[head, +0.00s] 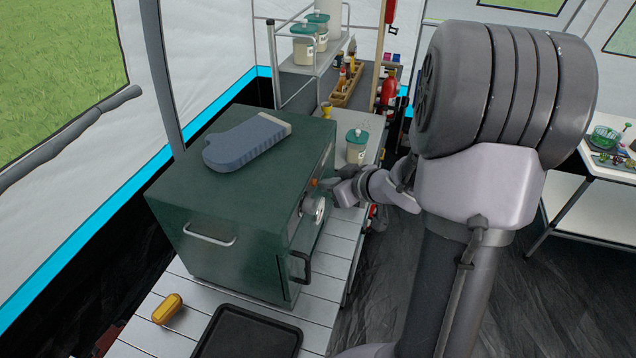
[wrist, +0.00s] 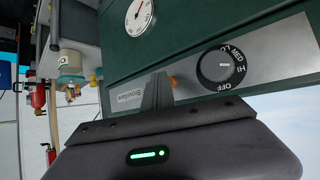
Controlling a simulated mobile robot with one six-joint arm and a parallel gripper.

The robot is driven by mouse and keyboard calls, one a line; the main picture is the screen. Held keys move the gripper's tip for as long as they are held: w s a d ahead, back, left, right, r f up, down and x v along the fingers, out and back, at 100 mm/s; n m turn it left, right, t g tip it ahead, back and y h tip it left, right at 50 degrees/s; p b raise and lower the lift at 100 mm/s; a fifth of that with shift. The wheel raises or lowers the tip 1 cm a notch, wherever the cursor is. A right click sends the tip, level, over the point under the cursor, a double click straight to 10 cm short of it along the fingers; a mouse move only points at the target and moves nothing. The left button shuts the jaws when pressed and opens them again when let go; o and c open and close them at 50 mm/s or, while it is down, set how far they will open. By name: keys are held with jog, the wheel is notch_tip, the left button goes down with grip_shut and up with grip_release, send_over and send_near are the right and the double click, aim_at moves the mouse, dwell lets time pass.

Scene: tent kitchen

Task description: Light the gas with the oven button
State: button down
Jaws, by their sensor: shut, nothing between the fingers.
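The dark green oven (head: 215,210) stands on a white slatted table. Its orange button (wrist: 174,82) sits on the silver front panel, partly hidden behind my fingers in the wrist view; it is a small orange spot (head: 314,182) in the head view. A black knob (wrist: 221,66) marked OFF, HI, MED and LO is right of the button in the wrist view. My gripper (wrist: 158,80) is shut and empty, its tips at the panel close beside the button. I cannot tell whether they touch it. The gripper also shows at the oven front in the head view (head: 332,184).
A round dial (wrist: 139,16) is on the oven door. A blue oven mitt (head: 246,142) lies on top. A black tray (head: 248,335) and yellow object (head: 167,308) lie in front. A jar (head: 356,146) stands behind my gripper. Dark floor lies right of the table.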

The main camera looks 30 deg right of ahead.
jog(key=shift+s+d+p, duration=0.45)
jog(key=shift+s+d, duration=0.1)
jog(key=shift+s, duration=0.05)
jog(key=s+d+p, duration=0.2)
jog(key=s+d, duration=0.1)
jog(key=shift+s+d, duration=0.15)
jog(key=shift+s, duration=0.25)
dwell(0.5)
